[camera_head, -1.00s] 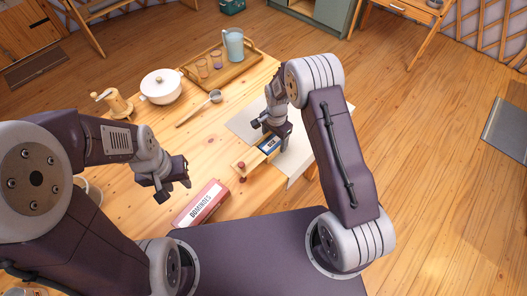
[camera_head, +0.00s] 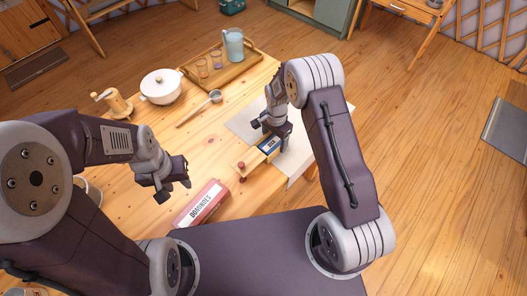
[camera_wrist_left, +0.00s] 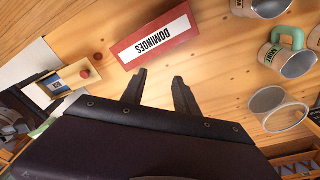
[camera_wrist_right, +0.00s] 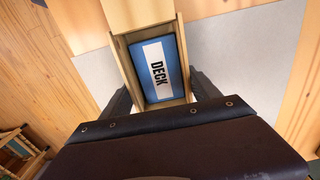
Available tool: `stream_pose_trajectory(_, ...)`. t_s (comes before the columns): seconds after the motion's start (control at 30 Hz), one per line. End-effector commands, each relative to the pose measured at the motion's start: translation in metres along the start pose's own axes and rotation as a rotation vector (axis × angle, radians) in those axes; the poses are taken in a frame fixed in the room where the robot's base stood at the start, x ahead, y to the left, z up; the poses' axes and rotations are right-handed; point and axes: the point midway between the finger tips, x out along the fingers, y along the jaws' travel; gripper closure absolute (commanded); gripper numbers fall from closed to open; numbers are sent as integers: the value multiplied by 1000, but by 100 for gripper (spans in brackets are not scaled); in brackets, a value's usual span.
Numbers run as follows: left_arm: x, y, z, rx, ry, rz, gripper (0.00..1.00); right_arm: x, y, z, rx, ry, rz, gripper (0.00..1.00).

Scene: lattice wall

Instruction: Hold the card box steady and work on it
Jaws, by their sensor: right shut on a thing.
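The card box (camera_head: 255,160) is a narrow light-wood box on the table, with a red knob at its near end. A blue-and-white pack marked DECK (camera_wrist_right: 158,69) lies inside it, showing through an open part of the top. My right gripper (camera_wrist_right: 162,90) is shut on the box's sides, one finger on each side. My left gripper (camera_wrist_left: 158,85) is open and empty, over the table to the left of the box in the head view (camera_head: 177,181).
A red DOMINOES box (camera_head: 202,203) lies between my left gripper and the card box. A pale cloth (camera_head: 299,157) lies around the card box. A ladle (camera_head: 199,107), white pot (camera_head: 161,86) and tray (camera_head: 240,72) stand farther back. Several mugs (camera_wrist_left: 287,61) stand at the left.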

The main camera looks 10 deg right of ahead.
Motion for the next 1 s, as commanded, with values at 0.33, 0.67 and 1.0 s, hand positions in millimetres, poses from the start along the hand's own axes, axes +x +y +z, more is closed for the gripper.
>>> stream_pose_trajectory(0.33,10,15,-32,-462,-112,71,100,0,0,0,0,0,0,68)
stream_pose_trajectory(0.67,29,60,-104,-1344,-426,216,100,0,0,0,0,0,0,68)
stream_pose_trajectory(1.0,48,72,-103,-1388,-450,221,100,1,0,0,0,-1,1,68)
